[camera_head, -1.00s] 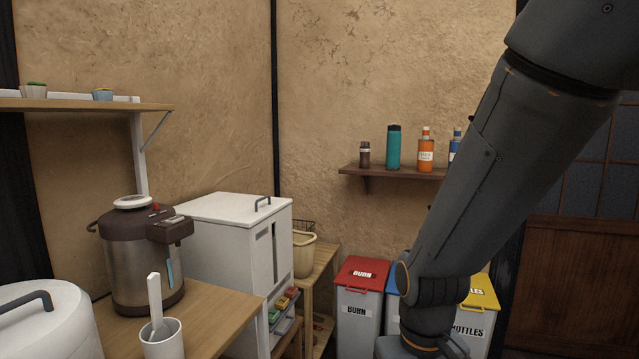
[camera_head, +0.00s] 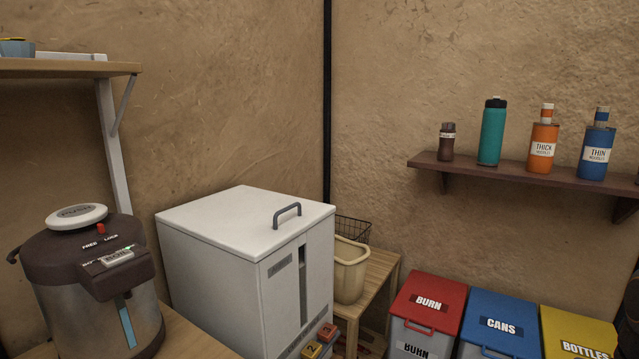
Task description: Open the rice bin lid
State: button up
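The rice bin looks to be the tall white box (camera_head: 205,285) left of centre, by the wall corner. Its flat white lid (camera_head: 225,218) lies shut on top. A grey bar handle (camera_head: 287,215) stands on the lid toward its right side. The front has a small label plate, a tall dark slot and coloured numbered buttons (camera_head: 312,349) low down. My gripper is out of view, so its distance from the handle cannot be told.
A hot-water pot (camera_head: 85,270) stands left of the bin on a wooden counter, below a wall shelf (camera_head: 70,67). A cream basket (camera_head: 349,272) sits right of the bin. Red, blue and yellow waste bins (camera_head: 500,320) and a bottle shelf (camera_head: 520,172) are further right.

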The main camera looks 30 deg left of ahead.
aim_at(250, 224)
jog(key=u, duration=0.45)
jog(key=i, duration=1.15)
jog(key=u, duration=0.7)
